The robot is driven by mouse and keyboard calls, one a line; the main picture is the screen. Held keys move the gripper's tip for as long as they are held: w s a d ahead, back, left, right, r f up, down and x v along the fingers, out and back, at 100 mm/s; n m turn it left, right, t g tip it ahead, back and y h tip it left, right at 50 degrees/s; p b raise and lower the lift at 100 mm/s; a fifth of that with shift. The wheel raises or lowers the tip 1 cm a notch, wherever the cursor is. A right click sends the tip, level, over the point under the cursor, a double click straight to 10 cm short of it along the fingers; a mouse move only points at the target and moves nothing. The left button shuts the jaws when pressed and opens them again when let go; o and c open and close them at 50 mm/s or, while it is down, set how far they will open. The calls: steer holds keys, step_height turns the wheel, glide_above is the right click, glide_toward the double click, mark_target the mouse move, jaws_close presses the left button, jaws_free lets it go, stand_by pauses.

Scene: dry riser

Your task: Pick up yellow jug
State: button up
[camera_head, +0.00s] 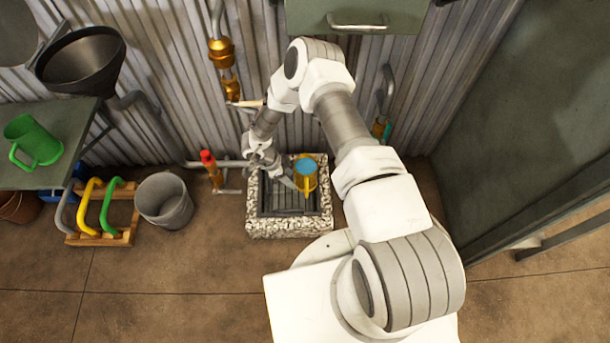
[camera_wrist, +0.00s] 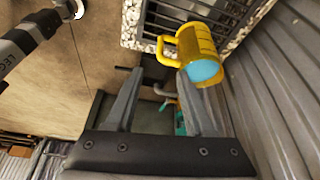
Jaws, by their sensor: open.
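The yellow jug (camera_head: 305,176) stands on the dark grate of a stone-rimmed floor drain (camera_head: 290,229). Light blue shows inside its mouth. In the wrist view the yellow jug (camera_wrist: 197,48) lies beyond the fingertips, its handle pointing left and its mouth towards the camera. My gripper (camera_head: 284,180) is just left of the jug in the head view. In the wrist view my gripper (camera_wrist: 160,88) has its two fingers apart with nothing held between them. Whether a finger touches the jug cannot be told.
A grey bucket (camera_head: 164,200) and a wooden rack (camera_head: 104,236) with coloured handles stand left on the floor. A green jug (camera_head: 33,142) is on a table (camera_head: 70,120). A red-topped pipe (camera_head: 211,170) rises left of the drain. Corrugated wall (camera_head: 180,110) stands close behind.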

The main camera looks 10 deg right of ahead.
mark_target(307, 192)
steer(key=b+x, duration=0.6)
steer(key=x, duration=1)
steer(key=shift+f, duration=0.15)
steer(key=shift+w, duration=0.1)
jaws_close()
steer(key=shift+w+d, duration=0.1)
stand_by(0.6)
